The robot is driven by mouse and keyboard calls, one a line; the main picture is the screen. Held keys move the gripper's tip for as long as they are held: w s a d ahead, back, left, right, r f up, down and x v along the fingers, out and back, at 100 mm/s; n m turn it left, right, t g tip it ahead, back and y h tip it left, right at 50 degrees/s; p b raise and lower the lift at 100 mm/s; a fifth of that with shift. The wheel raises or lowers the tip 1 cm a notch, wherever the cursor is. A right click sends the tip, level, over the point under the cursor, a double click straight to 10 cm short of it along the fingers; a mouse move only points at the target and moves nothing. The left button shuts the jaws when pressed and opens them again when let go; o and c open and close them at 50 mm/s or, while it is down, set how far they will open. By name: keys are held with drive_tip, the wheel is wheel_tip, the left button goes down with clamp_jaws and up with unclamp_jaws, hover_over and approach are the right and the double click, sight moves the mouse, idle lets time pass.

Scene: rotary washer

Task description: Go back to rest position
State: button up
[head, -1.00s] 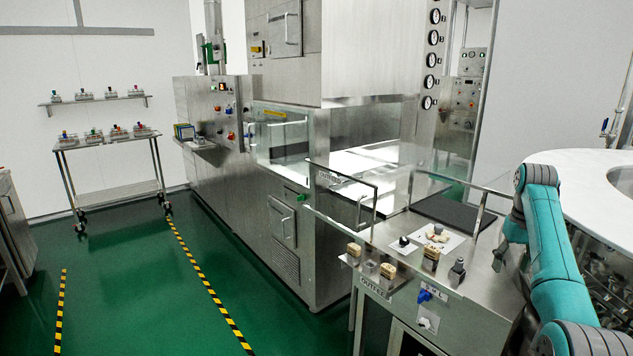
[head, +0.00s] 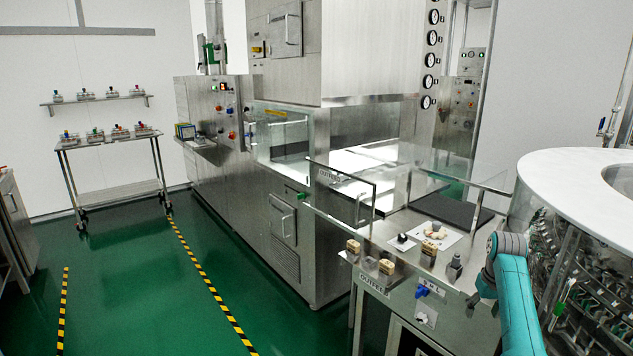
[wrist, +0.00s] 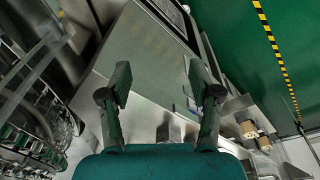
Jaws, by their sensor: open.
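My gripper (wrist: 160,95) shows in the wrist view with its two dark fingers spread apart and nothing between them. Behind it is the steel side of the outfeed cabinet (wrist: 140,55). In the head view my teal arm is at the lower right, in front of the outfeed cabinet's right end.
The rotary machine with a white round top (head: 570,185) stands close on the right, its glass vials (wrist: 40,135) beside my arm. The outfeed bench (head: 400,262) carries knobs and switches. Green floor (head: 130,290) with striped tape is clear at the left.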

drive_tip(key=s+a+f+t, duration=0.1)
drive_tip(key=s+a+f, duration=0.2)
drive_tip(key=f, duration=0.4)
drive_tip(key=s+a+f+t, duration=0.1)
drive_tip(key=s+a+f, duration=0.2)
drive_tip(key=f, duration=0.5)
drive_tip(key=s+a+f+t, duration=0.1)
drive_tip(key=s+a+f, duration=0.15)
drive_tip(key=f, duration=0.45)
drive_tip(key=s+a+f+t, duration=0.2)
drive_tip(key=s+a+f, duration=0.3)
drive_tip(key=s, duration=0.4)
drive_tip(key=s+a+f+t, duration=0.1)
drive_tip(key=s+a+f, duration=0.4)
drive_tip(key=s, duration=0.5)
drive_tip(key=s+a+r+t, duration=0.2)
drive_tip(key=s+a+r, duration=0.15)
drive_tip(key=s, duration=0.65)
drive_tip(key=s+a+r+t, duration=0.2)
drive_tip(key=s+r, duration=0.2)
drive_tip(key=s, duration=0.6)
drive_tip(key=s+a+r+t, duration=0.1)
drive_tip(key=s+r, duration=0.7)
drive_tip(key=r, duration=0.3)
drive_tip(key=s+a+r+n+t, duration=0.1)
drive_tip(key=s+a+r+t, duration=0.1)
drive_tip(key=s+r, duration=0.6)
wheel_tip(320, 180, up, 3)
drive_tip(key=shift+r+y, duration=0.1)
drive_tip(key=shift+y, duration=0.2)
